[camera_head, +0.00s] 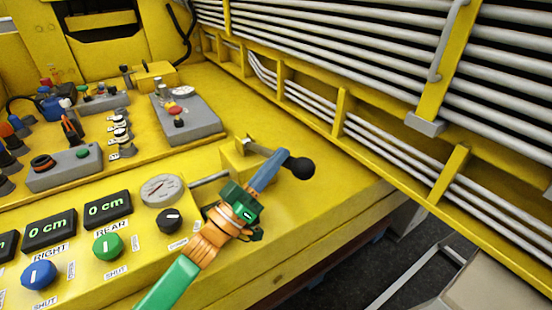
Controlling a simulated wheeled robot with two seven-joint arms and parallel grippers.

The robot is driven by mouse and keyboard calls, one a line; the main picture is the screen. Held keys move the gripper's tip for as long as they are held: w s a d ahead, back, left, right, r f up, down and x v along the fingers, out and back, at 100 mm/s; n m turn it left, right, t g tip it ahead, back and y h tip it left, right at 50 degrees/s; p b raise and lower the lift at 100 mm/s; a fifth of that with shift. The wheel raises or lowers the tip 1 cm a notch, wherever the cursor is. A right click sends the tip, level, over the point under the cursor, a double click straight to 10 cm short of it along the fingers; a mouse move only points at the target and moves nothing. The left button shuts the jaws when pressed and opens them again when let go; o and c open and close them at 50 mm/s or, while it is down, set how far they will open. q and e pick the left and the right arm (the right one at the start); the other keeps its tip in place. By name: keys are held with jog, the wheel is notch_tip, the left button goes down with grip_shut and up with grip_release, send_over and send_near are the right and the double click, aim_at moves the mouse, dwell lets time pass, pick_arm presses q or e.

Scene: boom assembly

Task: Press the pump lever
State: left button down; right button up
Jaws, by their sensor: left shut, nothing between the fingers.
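The pump lever has a round black knob (299,168) at its end and a pale metal pivot piece (246,145) on a small yellow block. My left gripper (282,155), with an orange and green wrist and blue fingers, reaches up from the bottom of the view. Its fingers are shut with nothing between them. They cross over the lever just left of the knob; I cannot tell whether they touch it. My right gripper is not in view.
A round gauge (161,190) and a black knob (169,220) sit left of my wrist on the yellow panel. Grey control boxes (186,118) stand farther back. A yellow frame with grey pipes (375,140) runs along the right. The yellow deck (250,105) behind the lever is clear.

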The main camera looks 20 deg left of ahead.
pick_arm(q)
jog(key=f+m+h+b, duration=0.1)
jog(key=b, duration=0.1)
jog(key=f+m+g+b, duration=0.1)
jog(key=f+m, duration=0.1)
jog(key=s+d+f+m+h+b, duration=0.1)
jog(key=f+b, duration=0.1)
jog(key=shift+d+f+m+h+b, duration=0.1)
jog(key=shift+f+m+h+b, duration=0.05)
jog(key=shift+m+h+b, duration=0.2)
